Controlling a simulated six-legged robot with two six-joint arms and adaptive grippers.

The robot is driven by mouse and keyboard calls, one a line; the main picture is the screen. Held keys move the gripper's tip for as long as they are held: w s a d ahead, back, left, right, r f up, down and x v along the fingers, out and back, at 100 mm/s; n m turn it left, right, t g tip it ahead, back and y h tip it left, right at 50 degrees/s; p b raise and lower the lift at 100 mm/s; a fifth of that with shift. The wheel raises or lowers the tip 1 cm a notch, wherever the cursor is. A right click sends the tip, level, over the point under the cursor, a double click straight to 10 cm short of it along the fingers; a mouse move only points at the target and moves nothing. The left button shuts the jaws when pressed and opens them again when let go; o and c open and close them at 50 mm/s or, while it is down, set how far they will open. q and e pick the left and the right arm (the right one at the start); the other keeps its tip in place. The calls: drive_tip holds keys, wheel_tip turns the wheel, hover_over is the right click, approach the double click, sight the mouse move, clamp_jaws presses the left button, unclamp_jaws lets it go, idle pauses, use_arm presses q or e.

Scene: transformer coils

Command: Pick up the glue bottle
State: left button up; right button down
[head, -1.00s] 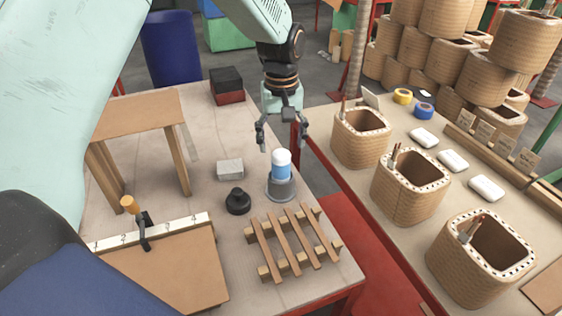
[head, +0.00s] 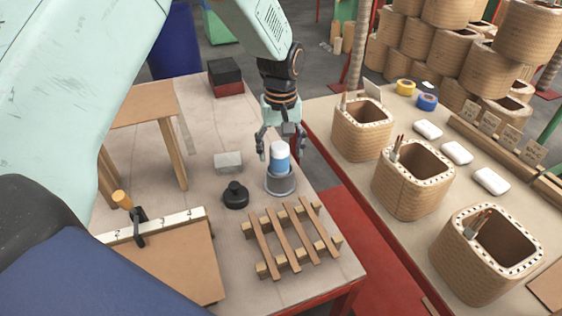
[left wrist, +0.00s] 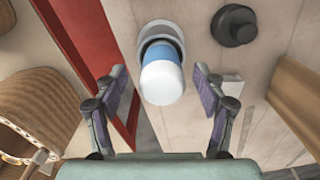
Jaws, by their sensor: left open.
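The glue bottle (head: 280,157) has a white cap and a blue body. It stands upright in a grey round holder (head: 280,185) on the table. My left gripper (head: 281,157) is open, with its fingers at the height of the bottle's cap, one to each side in the head view. In the left wrist view the bottle (left wrist: 162,80) shows cap towards the camera, between and just beyond the open fingertips (left wrist: 160,78). A gap shows on both sides and no contact is visible. My right gripper is not in view.
A black round weight (head: 235,195) and a grey block (head: 228,162) stand left of the holder. A wooden slatted rack (head: 293,238) lies in front. A small wooden stand (head: 146,104) is further left.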

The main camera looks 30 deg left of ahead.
use_arm(q)
drive_tip(key=shift+a+f, duration=0.15)
drive_tip(key=shift+f, duration=0.4)
drive_tip(key=shift+w+a+f, duration=0.15)
drive_tip(key=shift+a, duration=0.1)
drive_tip(key=shift+d, duration=0.3)
drive_tip(key=c, duration=0.4)
drive_tip(key=shift+a, duration=0.15)
drive_tip(key=c, duration=0.9)
